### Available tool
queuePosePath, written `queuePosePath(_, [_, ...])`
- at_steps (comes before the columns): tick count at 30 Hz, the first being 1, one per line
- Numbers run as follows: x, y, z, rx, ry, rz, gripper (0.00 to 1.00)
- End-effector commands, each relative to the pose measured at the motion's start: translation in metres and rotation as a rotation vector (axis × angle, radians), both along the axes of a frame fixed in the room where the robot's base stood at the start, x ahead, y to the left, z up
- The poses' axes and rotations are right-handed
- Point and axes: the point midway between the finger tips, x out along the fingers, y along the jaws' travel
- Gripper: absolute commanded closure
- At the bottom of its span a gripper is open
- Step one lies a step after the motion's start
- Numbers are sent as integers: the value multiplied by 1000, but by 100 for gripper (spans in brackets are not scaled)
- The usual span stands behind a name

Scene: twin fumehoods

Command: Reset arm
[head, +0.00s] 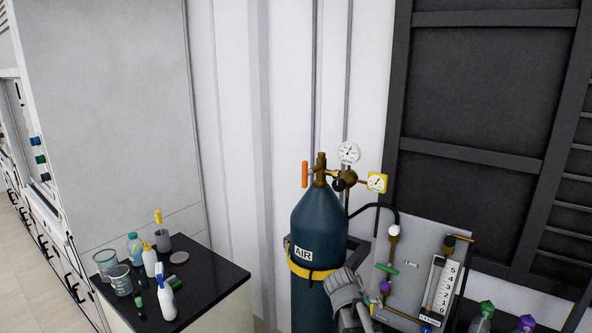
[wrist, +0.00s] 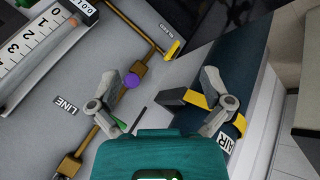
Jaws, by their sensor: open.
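My gripper (wrist: 172,84) shows in the wrist view with its two grey fingers spread wide and nothing between them. It is open, near a grey gas panel (wrist: 60,130) on the left and a dark blue gas cylinder (wrist: 262,50) on the right. In the head view a grey part of my arm shows at the bottom, in front of the AIR cylinder (head: 318,225) and beside the panel (head: 415,250). My gripper's fingers cannot be made out clearly there. I cannot tell from these views whether the fingers touch anything.
The cylinder carries a brass valve, an orange handle (head: 305,174) and gauges (head: 348,152). The panel has a flowmeter (head: 440,288) and brass piping. A black-topped bench (head: 215,275) at left holds beakers and bottles. A fumehood (head: 110,110) stands behind it.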

Motion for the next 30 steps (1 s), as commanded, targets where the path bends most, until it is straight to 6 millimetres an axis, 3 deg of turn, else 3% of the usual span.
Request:
queuePosePath(1, [-20, -1, -20, 54, 32, -17, 1])
queuePosePath(6, [-71, 8, -61, 252, 145, -55, 1])
queuePosePath(12, [-116, 24, -87, 446, 246, -66, 1])
queuePosePath(18, [-133, 34, -94, 534, 289, -64, 1])
queuePosePath(30, [-134, 35, -93, 542, 293, -64, 1])
